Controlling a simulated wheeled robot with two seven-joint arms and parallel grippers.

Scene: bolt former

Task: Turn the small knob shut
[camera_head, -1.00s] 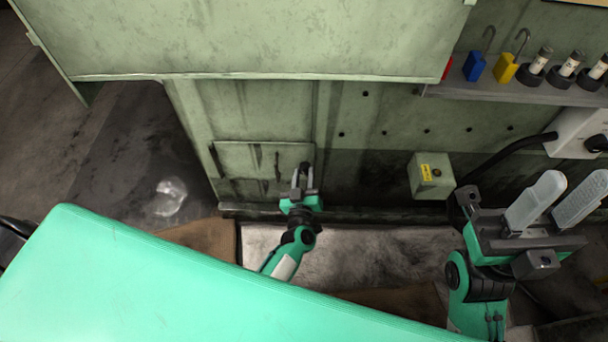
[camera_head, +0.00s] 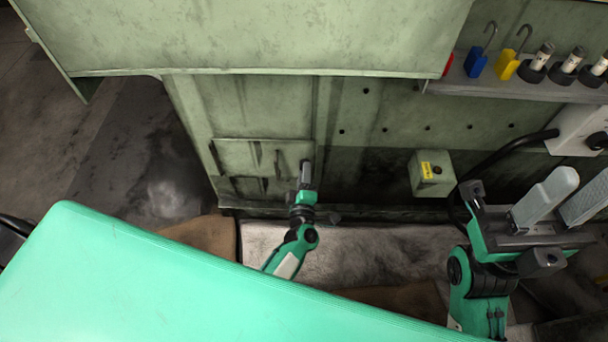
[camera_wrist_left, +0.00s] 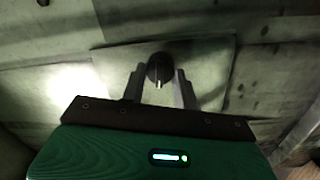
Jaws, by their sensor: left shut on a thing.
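The small knob (camera_wrist_left: 159,68) is black and round with a pale mark, and sits on a pale green panel (camera_wrist_left: 215,70). In the left wrist view it lies between the two fingers of my left gripper (camera_wrist_left: 160,88), which is shut on it. In the head view my left gripper (camera_head: 305,170) reaches up to the right side of the low green panel (camera_head: 235,155) and hides the knob. My right gripper (camera_head: 565,195) is at the right edge, its two pale fingers apart with nothing between them.
A small green box (camera_head: 430,174) with a yellow label is on the machine wall to the right. A shelf (camera_head: 500,90) above holds blue and yellow padlocks and several dark cylinders. A large overhanging green panel (camera_head: 250,35) is above. My turquoise body fills the lower left.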

